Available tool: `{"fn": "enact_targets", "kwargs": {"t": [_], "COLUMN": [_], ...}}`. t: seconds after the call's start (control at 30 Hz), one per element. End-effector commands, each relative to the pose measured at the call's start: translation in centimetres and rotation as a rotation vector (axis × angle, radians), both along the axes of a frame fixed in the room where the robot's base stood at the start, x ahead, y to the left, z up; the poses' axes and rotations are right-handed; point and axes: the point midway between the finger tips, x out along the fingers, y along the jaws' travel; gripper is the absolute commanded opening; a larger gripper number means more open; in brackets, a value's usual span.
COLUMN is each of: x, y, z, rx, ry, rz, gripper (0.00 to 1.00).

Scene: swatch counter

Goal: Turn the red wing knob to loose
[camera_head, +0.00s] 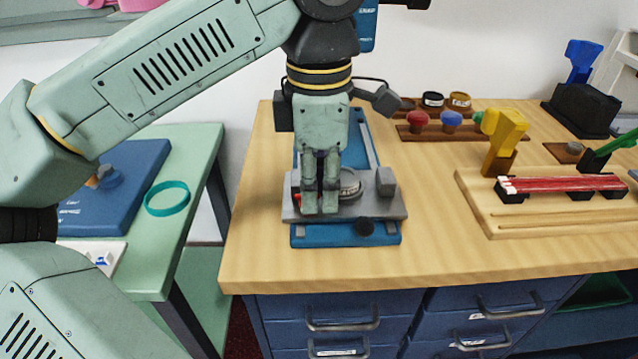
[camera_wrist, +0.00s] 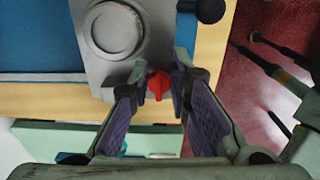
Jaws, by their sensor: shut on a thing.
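The red wing knob (camera_wrist: 158,84) sits at the edge of the grey plate of a blue fixture. In the wrist view it is between the two fingertips of my gripper (camera_wrist: 160,76). In the head view my gripper (camera_head: 320,208) points down at the left side of the grey plate (camera_head: 385,209), and only a sliver of the red knob (camera_head: 298,197) shows beside a finger. My gripper is shut on the knob. The fingers hide most of it in the head view, and its exact turn is hard to read.
A round dial (camera_head: 350,184) and a grey block (camera_head: 386,181) sit close right of my fingers. To the right, a wooden board (camera_head: 470,205) holds red strips (camera_head: 562,184). The wooden counter (camera_head: 430,250) is clear in front.

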Motion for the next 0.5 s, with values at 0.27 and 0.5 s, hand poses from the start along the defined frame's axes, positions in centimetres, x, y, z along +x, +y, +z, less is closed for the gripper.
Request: {"fn": "enact_targets", "kwargs": {"t": [0.27, 0.5], "x": [0.0, 0.0], "y": [0.03, 0.04], "z": [0.02, 0.01], "rx": [0.001, 0.001], "ry": [0.0, 0.0], "rz": [0.0, -0.001], "gripper": [0.21, 0.37]}}
